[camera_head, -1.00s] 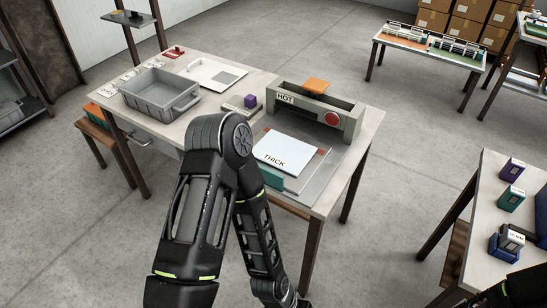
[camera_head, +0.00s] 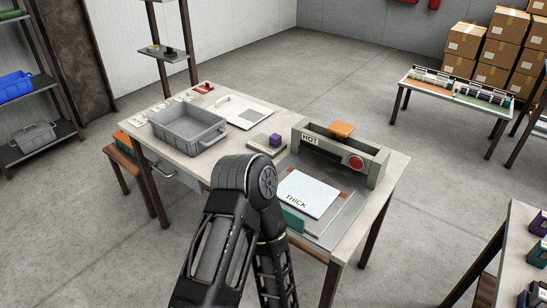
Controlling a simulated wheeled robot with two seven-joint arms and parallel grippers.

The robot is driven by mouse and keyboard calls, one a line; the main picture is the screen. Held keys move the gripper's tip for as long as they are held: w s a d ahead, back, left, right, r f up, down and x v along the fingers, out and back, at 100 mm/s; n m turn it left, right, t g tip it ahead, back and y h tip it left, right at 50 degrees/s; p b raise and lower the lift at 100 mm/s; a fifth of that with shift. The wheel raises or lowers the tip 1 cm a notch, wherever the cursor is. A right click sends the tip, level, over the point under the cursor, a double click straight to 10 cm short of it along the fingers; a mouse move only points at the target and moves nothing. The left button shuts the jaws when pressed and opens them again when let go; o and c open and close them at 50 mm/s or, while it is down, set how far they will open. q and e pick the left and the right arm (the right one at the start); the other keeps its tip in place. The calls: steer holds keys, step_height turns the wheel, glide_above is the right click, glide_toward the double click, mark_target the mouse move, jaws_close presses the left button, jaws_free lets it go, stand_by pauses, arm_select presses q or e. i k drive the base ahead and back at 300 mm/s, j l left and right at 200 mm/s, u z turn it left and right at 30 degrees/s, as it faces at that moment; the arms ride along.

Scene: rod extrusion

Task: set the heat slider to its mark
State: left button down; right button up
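A purple block (camera_head: 275,140) stands on a small light grey base with dark markings (camera_head: 259,149), on the worktable to the left of the machine; it looks like the slider's knob, but I cannot be sure. I cannot make out a mark for it at this size. The grey machine (camera_head: 376,169) is labelled HOT and has a red round button (camera_head: 355,163) on its front. A white plate (camera_head: 309,187) labelled THICK lies in front of it. One of my arms is bent in front of the table, and its forearm leaves the picture at the bottom. Neither gripper shows.
A grey bin (camera_head: 187,127), a white board (camera_head: 243,112) and a red item (camera_head: 204,88) are on the worktable (camera_head: 224,161). Another table (camera_head: 519,220) stands at right.

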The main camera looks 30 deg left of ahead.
mark_target(275, 139)
steer(key=j+z, duration=0.15)
steer(key=j, duration=0.3)
steer(key=j+z, duration=0.1)
steer(key=j, duration=0.4)
steer(key=k+j+z, duration=0.15)
steer(key=j, duration=0.3)
steer(key=j+z, duration=0.15)
steer(key=j, duration=0.3)
steer(key=k+j+z, duration=0.1)
steer(key=j, duration=0.35)
steer(key=k+j+z, duration=0.15)
steer(key=j, duration=0.3)
